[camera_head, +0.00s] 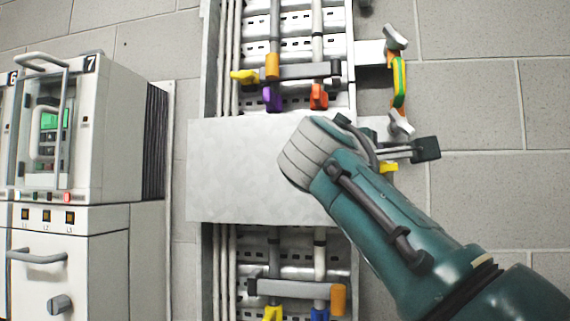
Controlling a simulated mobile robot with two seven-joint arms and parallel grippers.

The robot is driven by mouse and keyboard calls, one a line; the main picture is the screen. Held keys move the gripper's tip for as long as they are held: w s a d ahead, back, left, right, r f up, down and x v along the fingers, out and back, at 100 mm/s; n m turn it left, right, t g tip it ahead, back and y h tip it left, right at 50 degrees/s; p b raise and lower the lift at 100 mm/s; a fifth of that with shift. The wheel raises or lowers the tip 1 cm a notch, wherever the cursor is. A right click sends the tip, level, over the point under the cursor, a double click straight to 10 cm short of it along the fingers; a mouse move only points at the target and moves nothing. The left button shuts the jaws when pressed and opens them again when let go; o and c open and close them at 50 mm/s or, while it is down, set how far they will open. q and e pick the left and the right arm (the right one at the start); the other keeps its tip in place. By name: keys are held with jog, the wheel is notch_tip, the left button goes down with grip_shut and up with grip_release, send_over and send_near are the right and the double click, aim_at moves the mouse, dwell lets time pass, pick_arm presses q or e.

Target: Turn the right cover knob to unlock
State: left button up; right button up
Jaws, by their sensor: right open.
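A blank light-grey cover plate (235,170) spans the tall rail cabinet in the middle. My right arm reaches in from the lower right, in front of the cover's right part. My right gripper (398,151) is open at the cover's right edge, partly hidden behind my wrist. A small yellow piece (388,167) shows just below the gripper; I cannot tell whether it is the right cover knob. No other knob shows on the cover, and its right part is hidden by my arm. My left gripper is not in view.
Above the cover are a dark bar with an orange clamp (272,66), and purple and red clamps. A yellow-green strap (399,82) with grey wing knobs is at upper right. Another bar (290,289) is below. A switchgear cabinet (110,150) stands left. Bare wall is right.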

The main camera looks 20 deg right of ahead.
grip_shut()
dwell(0.3)
jog(key=shift+n, duration=0.3)
jog(key=shift+s+d+f+n+t+y+p, duration=0.1)
jog(key=shift+n+t+y+p, duration=0.75)
jog(key=shift+n, duration=2.8)
jog(key=shift+d+f+n+t+p, duration=0.1)
jog(key=shift+n+t+p, duration=1)
jog(key=shift+n+t, duration=1.7)
jog(key=shift+s+d+f+n+t+y+p, duration=0.1)
jog(key=shift+n+t+y+p, duration=0.7)
jog(key=shift+n, duration=3.65)
